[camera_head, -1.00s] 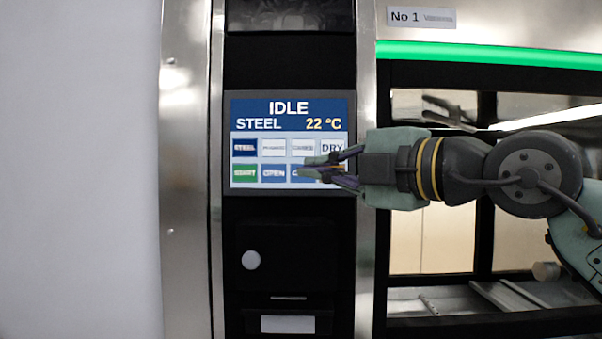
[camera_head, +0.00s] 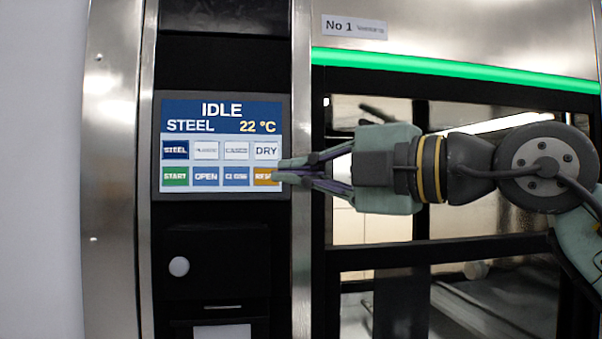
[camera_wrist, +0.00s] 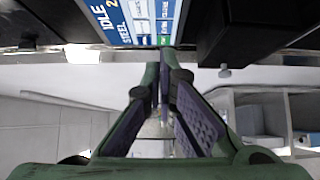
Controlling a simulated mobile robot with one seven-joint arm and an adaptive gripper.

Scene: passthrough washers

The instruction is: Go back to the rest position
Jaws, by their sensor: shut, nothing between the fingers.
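My gripper (camera_head: 280,171) is shut and empty, pointing left in the head view. Its fingertips overlap the right edge of the control screen (camera_head: 218,116), over the orange button at the lower right; I cannot tell whether they touch it. The screen reads IDLE, STEEL and 22 °C, with two rows of buttons below. In the wrist view my closed fingers (camera_wrist: 163,68) stretch up the middle, and the screen (camera_wrist: 104,22) shows at the top.
The washer's framed glass front (camera_head: 375,222) is behind my arm, under a green light strip (camera_head: 450,72). Steel posts (camera_head: 303,60) flank the black panel. A plain grey wall (camera_head: 40,170) is at far left.

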